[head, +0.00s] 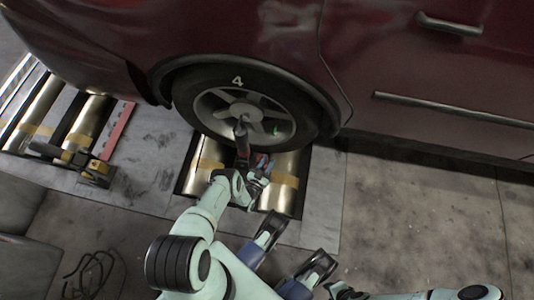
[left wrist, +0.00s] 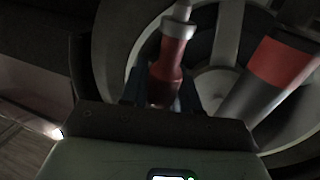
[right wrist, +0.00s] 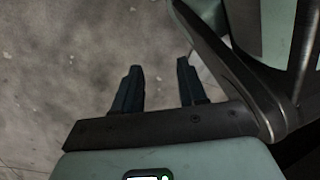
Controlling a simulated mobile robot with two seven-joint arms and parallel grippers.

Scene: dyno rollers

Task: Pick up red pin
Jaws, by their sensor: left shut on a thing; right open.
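In the left wrist view, a red pin (left wrist: 172,58) with a grey collar and pale tip stands between the fingers of my left gripper (left wrist: 160,88). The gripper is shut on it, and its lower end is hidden. In the head view my left gripper (head: 262,168) is in front of the lower part of the wheel, with a little red showing at its fingers. My right gripper (right wrist: 160,78) is open and empty, with bare floor beyond its fingers.
A dark cylinder with a red band (left wrist: 280,68) is close to the pin, in front of the wheel (head: 280,108). The dark red car (head: 400,70) stands above metal rollers (head: 282,190). More rollers and yellow-marked parts (head: 95,170) lie left. Concrete floor at right is clear.

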